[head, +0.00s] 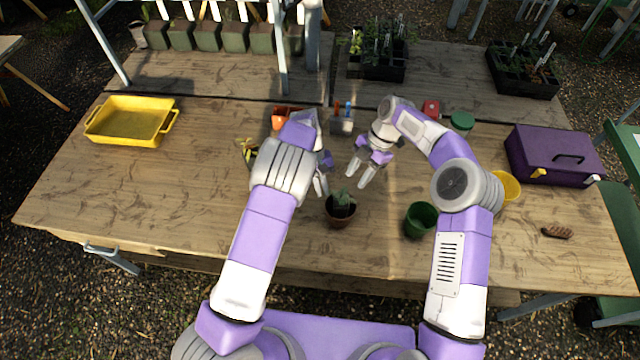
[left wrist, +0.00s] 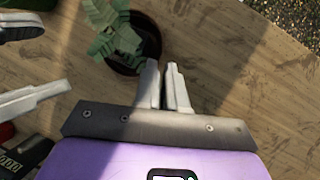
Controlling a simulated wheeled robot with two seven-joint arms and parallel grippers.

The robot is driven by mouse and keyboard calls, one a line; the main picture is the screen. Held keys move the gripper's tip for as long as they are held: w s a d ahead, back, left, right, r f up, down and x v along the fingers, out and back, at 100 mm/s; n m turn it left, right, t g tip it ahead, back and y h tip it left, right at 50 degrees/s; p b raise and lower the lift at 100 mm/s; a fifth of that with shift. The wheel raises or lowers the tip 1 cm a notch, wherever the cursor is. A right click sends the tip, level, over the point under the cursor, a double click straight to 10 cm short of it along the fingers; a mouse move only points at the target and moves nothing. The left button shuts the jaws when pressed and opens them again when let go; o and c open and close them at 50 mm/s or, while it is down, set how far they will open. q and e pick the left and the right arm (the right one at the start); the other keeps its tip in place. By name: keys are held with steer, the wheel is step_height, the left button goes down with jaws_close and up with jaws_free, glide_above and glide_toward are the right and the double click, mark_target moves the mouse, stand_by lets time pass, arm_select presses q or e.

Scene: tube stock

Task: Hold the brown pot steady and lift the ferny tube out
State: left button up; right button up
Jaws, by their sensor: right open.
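The brown pot (head: 341,219) stands upright near the table's front edge.
A green pot (head: 420,219) stands to the right, with a purple case (head: 552,155) and a brown brush (head: 556,232) beyond. A yellow tray (head: 128,123) is at the far left. A grey caddy (head: 341,126) and orange pot (head: 281,116) stand behind. The front left table is clear.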

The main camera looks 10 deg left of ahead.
mark_target(340, 210)
arm_select(q)
steer(key=x, duration=0.6)
steer(key=shift+s+f, duration=0.1)
steer(key=shift+f, duration=0.1)
jaws_close()
